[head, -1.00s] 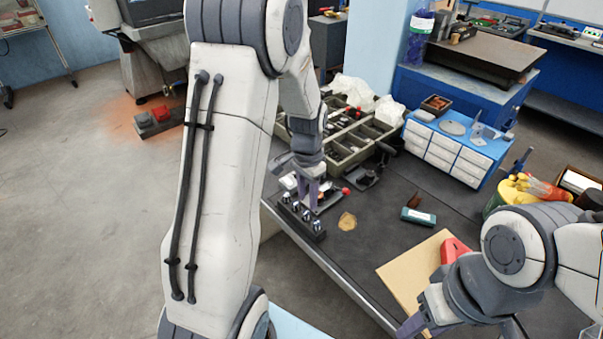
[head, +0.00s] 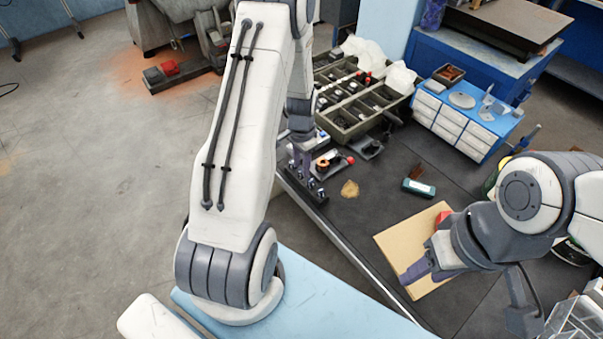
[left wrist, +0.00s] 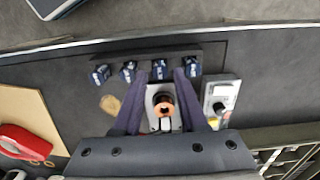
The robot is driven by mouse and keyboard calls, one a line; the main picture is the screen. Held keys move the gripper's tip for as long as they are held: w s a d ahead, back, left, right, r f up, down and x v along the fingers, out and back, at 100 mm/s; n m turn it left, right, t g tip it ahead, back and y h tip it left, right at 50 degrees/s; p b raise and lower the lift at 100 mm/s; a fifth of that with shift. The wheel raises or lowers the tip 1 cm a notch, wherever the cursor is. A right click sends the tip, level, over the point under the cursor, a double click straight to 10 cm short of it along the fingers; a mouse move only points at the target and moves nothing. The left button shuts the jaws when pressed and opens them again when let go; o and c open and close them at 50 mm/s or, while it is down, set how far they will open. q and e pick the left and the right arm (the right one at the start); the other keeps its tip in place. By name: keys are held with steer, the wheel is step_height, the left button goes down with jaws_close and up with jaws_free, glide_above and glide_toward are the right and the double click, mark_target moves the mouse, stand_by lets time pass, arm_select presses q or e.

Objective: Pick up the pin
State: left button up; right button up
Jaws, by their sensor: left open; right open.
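Which pin the task means I cannot tell. My left gripper (head: 303,168) points down at the rack in the head view. In the left wrist view its purple fingers (left wrist: 159,78) are apart and nothing is clamped; whether they touch the pin I cannot tell. My right gripper (head: 418,272) is open and empty over the lower part of the tan board (head: 403,243).
A copper-coloured ring (left wrist: 164,107) on a metal plate lies beside the rack, between my left fingers in the wrist picture. A compartment tray (head: 350,133) stands behind. A teal box (head: 418,187) and blue drawer unit (head: 465,125) are to the right.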

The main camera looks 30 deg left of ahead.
arm_select(q)
step_height(320, 180, down, 2)
steer(key=shift+f, duration=0.1)
jaws_close()
steer(key=shift+r, duration=0.65)
steer(key=r, duration=0.1)
steer(key=d+r+b, duration=0.1)
steer(key=r, duration=0.1)
steer(key=shift+r, duration=0.15)
steer(key=d+r+b, duration=0.1)
steer(key=d+r, duration=0.5)
steer(key=d, duration=0.4)
steer(key=shift+s+d+r+b, duration=0.25)
steer(key=shift+s+d+b, duration=0.05)
steer(key=shift+s+d, duration=0.05)
